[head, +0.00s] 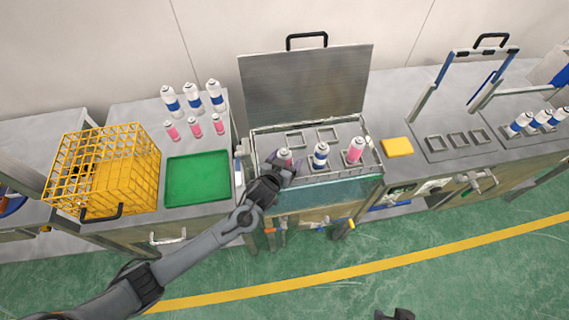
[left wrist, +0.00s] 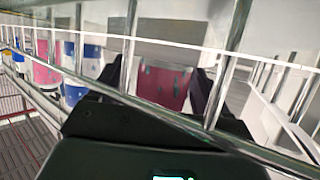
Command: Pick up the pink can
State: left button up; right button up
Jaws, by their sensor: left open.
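A pink can (head: 285,156) stands at the left of the front row in the open wire-railed basin (head: 330,178). My left gripper (head: 284,172) is at this can, at the front rail. In the left wrist view the pink can (left wrist: 162,86) shows between the two open fingers, behind the metal bars; I cannot tell whether they touch it. Another pink can (head: 355,150) with a white top stands at the right of the row, with a blue-and-white can (head: 320,155) between them. A dark part of my right gripper (head: 394,314) shows at the bottom edge, mostly cut off.
A green tray (head: 198,178) and a yellow basket (head: 110,172) lie on the left table, with more pink and blue-and-white cans behind. The basin's raised lid (head: 305,88) stands at the back. A yellow block (head: 396,147) lies to the right.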

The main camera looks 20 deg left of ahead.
pick_arm(q)
jog(key=shift+c, duration=0.4)
jog(key=c, duration=1)
jog(key=shift+c, duration=0.2)
